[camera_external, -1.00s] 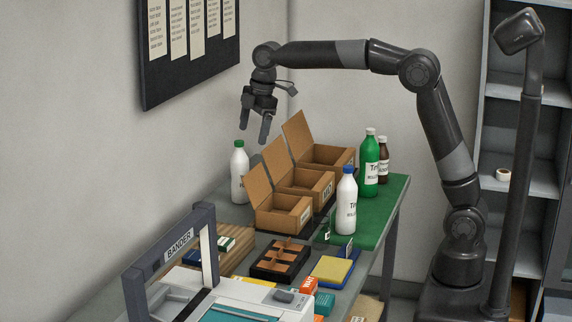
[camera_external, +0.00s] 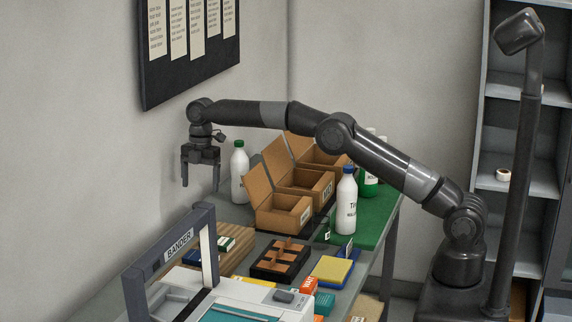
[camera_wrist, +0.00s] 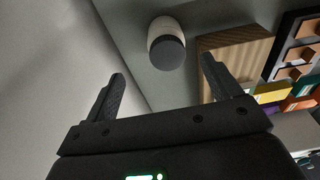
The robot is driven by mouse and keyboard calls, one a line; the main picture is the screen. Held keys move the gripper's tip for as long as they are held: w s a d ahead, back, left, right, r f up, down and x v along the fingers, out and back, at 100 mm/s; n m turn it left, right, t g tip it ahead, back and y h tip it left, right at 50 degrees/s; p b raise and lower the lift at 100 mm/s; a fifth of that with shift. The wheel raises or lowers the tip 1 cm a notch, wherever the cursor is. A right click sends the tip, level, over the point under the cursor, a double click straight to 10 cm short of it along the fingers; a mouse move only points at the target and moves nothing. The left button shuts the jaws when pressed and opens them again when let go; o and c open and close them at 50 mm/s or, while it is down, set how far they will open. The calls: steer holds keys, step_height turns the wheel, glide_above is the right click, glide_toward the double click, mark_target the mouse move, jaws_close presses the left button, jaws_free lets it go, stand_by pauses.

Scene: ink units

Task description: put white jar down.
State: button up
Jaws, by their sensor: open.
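A white jar (camera_wrist: 160,27) with a broad dark grey lid stands on the grey table in the wrist view, seen from above, beside a wooden board. I cannot make it out in the external view. My gripper (camera_external: 200,182) points down, open and empty, above the table's far left part near the wall. In the wrist view my gripper (camera_wrist: 164,70) has its fingers spread wide, with the jar beyond the gap between the fingertips and apart from them.
The wooden board (camera_wrist: 228,48) and a dark divided tray (camera_external: 280,260) lie nearby. A white bottle with a green cap (camera_external: 239,175) stands right of my gripper. The bander's arch (camera_external: 172,245) rises in front. Open cardboard boxes (camera_external: 278,217) stand to the right.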

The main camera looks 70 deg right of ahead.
steer(key=f, duration=0.4)
steer(key=shift+a+f, duration=0.35)
steer(key=f, duration=0.1)
steer(key=a+f, duration=0.1)
steer(key=f, duration=0.1)
steer(key=s+f, duration=0.1)
steer(key=shift+a+f, duration=0.15)
steer(key=shift+a, duration=0.1)
steer(key=shift+f, duration=0.5)
steer(key=shift+c, duration=0.4)
steer(key=c, duration=1.1)
steer(key=shift+c, duration=0.2)
steer(key=shift+w+r, duration=0.1)
steer(key=shift+r, duration=0.05)
